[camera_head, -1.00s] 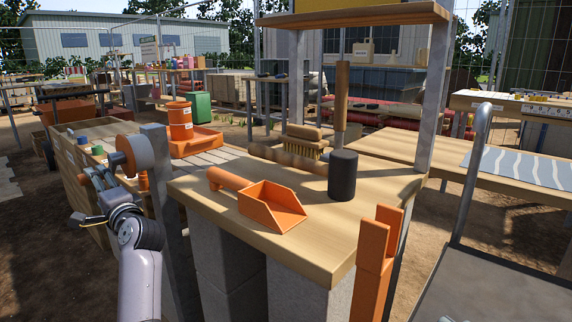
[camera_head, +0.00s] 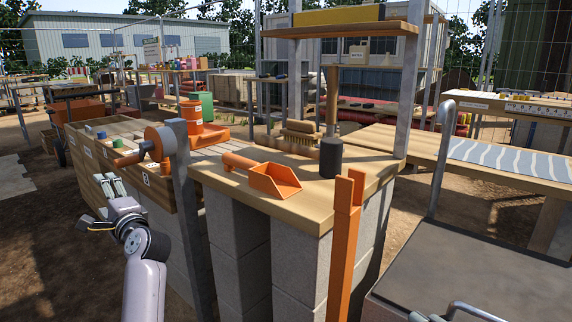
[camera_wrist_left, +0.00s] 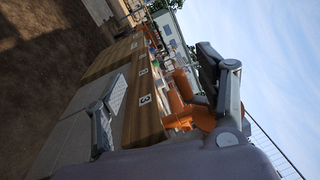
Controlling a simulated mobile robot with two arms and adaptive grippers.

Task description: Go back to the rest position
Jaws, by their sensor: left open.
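My left gripper (camera_head: 112,188) is at the lower left in the head view, in front of the low wooden counter and apart from it. Its two fingers are spread with nothing between them. In the left wrist view the open gripper (camera_wrist_left: 165,105) shows one finger at the left and one at the right, with the counter's labelled side beyond.
A wooden bench (camera_head: 352,192) on grey blocks holds an orange scoop (camera_head: 275,180), a brush (camera_head: 300,133) and a black-headed mallet (camera_head: 331,158). An orange post (camera_head: 343,250) stands before it. A crank wheel (camera_head: 160,142) is near my gripper. Bare ground lies left.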

